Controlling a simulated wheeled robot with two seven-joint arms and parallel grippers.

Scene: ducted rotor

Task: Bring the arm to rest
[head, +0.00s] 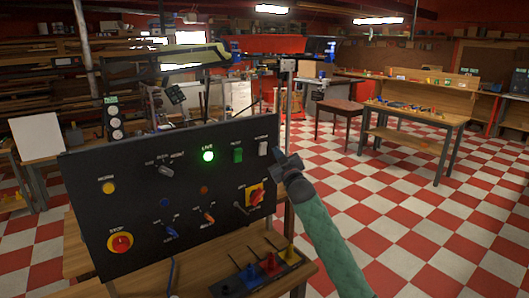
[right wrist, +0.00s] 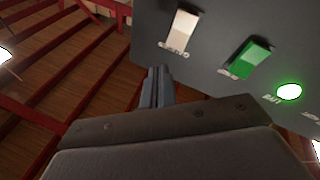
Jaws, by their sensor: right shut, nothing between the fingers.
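My right gripper (head: 281,157) is at the right edge of a black control panel (head: 140,205), close to the white rocker switch (head: 262,148). In the right wrist view its fingers (right wrist: 157,85) are together and empty, near the panel face below the white rocker (right wrist: 183,27). I cannot tell whether they touch the panel. My right arm in a green sleeve (head: 325,240) comes in from the bottom right. Left of the white rocker are a green rocker (head: 238,155) and a lit green lamp (head: 208,156). My left gripper is not in view.
The panel also carries a red stop button (head: 120,242), a red-and-yellow rotary switch (head: 255,195) and several knobs. A black holder with coloured pieces (head: 270,266) sits on the wooden bench below. A wooden table (head: 418,112) stands at the back right. The checkered floor (head: 400,200) to the right is clear.

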